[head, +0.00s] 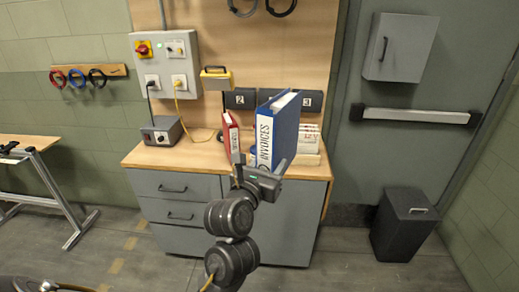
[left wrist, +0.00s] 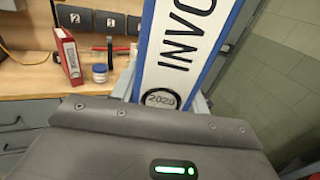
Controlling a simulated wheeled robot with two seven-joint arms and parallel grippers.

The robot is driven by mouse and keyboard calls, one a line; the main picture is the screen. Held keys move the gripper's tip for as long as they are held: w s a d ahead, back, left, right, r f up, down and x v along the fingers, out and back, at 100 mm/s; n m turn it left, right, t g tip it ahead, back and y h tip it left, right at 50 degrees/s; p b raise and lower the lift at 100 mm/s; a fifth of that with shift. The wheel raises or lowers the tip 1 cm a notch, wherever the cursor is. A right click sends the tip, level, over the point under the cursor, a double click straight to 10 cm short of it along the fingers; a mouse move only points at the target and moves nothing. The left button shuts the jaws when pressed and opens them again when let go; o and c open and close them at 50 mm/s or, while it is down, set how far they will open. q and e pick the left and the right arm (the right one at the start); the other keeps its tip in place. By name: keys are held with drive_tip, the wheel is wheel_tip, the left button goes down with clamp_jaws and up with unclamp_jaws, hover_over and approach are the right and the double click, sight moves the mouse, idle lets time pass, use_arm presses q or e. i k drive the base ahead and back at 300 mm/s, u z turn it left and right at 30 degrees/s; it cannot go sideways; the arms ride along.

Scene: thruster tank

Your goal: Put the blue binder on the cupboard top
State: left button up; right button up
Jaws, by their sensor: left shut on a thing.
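The blue binder (head: 278,129), with a white spine label reading INVOICES, stands upright in my left gripper (head: 262,172). It also shows in the left wrist view (left wrist: 184,48), where its lower spine reads 2020 and the fingers close around its lower end. The wooden cupboard top (head: 172,158) lies behind and below the binder, at its front right part. The binder's bottom edge is hidden by the gripper, so I cannot tell whether it touches the top. My right gripper is not in view.
A red binder (head: 231,136) stands on the top just left of the blue one. A blue-lidded jar (left wrist: 99,73) is near it. A grey control box (head: 161,131) stands left; the top's left front is clear.

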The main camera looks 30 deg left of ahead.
sight(204, 154)
drive_tip(key=z, duration=2.6)
drive_tip(key=k, duration=1.6)
drive_tip(key=u, duration=2.05)
